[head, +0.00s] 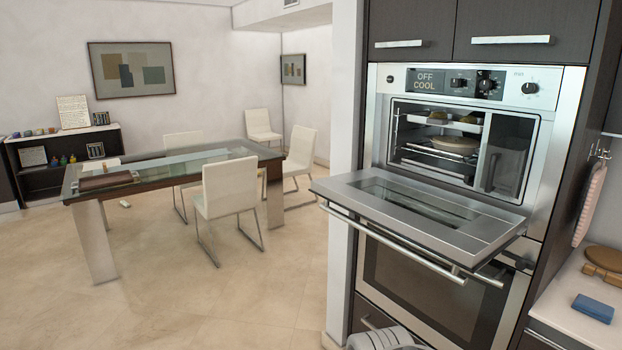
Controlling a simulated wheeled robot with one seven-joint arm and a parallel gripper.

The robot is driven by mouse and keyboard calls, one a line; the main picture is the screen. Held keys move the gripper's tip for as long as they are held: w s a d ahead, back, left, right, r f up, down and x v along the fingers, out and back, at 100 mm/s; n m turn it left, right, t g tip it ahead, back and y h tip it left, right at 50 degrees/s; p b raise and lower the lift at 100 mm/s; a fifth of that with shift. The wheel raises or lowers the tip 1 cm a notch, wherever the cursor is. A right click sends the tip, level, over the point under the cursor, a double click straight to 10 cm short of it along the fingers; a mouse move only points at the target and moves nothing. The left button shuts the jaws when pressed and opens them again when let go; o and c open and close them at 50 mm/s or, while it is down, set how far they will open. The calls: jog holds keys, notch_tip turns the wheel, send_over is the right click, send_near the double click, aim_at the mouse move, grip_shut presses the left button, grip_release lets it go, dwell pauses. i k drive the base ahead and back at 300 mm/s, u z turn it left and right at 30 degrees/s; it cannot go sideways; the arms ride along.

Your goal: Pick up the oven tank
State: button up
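The upper oven (552,125) is built into the tall cabinet, and its door (490,238) is folded down flat and open. A dark, see-through, upright container (502,168) stands in the narrow bay on the right of the oven opening; it looks like the oven tank. Its front faces me and its lower part is partly shaded. My gripper is not in view. A pale grey, rounded, ribbed part at the bottom edge appears to be mine, but no fingers show.
Inside the oven, a white tray (411,117) with food sits above a rack (430,162) holding a round item. The open door and its bar handle (400,242) jut out before the opening. A lower oven (425,290) is shut. Floor (200,305) at left is clear up to the glass table (150,178).

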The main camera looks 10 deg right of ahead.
aim_at(503, 161)
jog(key=z, duration=1.3)
jog(key=k, duration=0.5)
jog(key=z, duration=1.1)
jog(key=i, duration=1.05)
jog(key=u, duration=2.5)
jog(key=i, duration=0.25)
jog(key=u, duration=0.1)
